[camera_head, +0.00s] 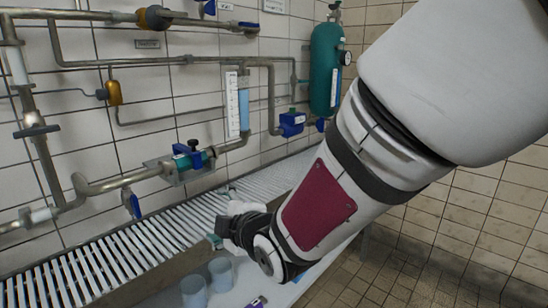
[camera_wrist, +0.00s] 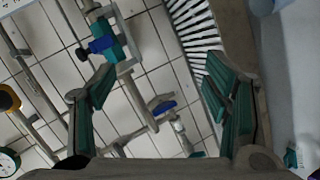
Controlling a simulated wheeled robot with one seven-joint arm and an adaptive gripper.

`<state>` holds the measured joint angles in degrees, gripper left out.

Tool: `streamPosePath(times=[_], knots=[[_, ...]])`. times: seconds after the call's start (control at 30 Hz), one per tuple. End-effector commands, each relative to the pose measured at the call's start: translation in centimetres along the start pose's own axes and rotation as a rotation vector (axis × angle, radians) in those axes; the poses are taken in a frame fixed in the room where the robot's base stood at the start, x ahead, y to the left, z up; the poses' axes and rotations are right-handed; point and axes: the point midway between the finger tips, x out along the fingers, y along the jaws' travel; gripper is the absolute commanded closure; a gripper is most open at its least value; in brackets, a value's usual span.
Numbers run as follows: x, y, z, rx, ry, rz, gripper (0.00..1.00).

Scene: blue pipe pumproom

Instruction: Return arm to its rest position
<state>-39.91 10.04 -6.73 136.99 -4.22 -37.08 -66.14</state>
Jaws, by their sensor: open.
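My arm comes in from the upper right of the head view and reaches down to the left. My gripper (camera_head: 222,222) is at its end, above the slatted white grating (camera_head: 150,245) along the wall. In the wrist view my gripper (camera_wrist: 160,105) shows two teal-padded fingers spread wide apart. Nothing is between the fingertips; the tiled wall, pipes and grating show behind the gap. In the head view the arm hides much of the gripper and part of the surface beneath it.
Pipes with a blue-handled valve (camera_head: 188,152) run along the tiled wall. A green cylinder (camera_head: 326,70) hangs beside the arm. Two pale blue cups (camera_head: 194,291) stand below the gripper. The tiled floor (camera_head: 400,280) at the lower right is clear.

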Motion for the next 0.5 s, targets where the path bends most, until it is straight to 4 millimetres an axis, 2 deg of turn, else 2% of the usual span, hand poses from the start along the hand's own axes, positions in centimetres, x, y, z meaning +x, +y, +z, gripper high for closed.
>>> streamPosePath(times=[0.03,0.2,0.37,0.5], knots=[[-1.6,0.8,1.9,0.075,-0.054,-0.029,0.30],[-7.5,0.7,7.5,0.355,-0.250,-0.155,0.30],[-14.5,-0.6,11.4,0.627,-0.449,-0.244,0.30],[-21.4,-2.6,13.4,0.865,-0.634,-0.300,0.30]])
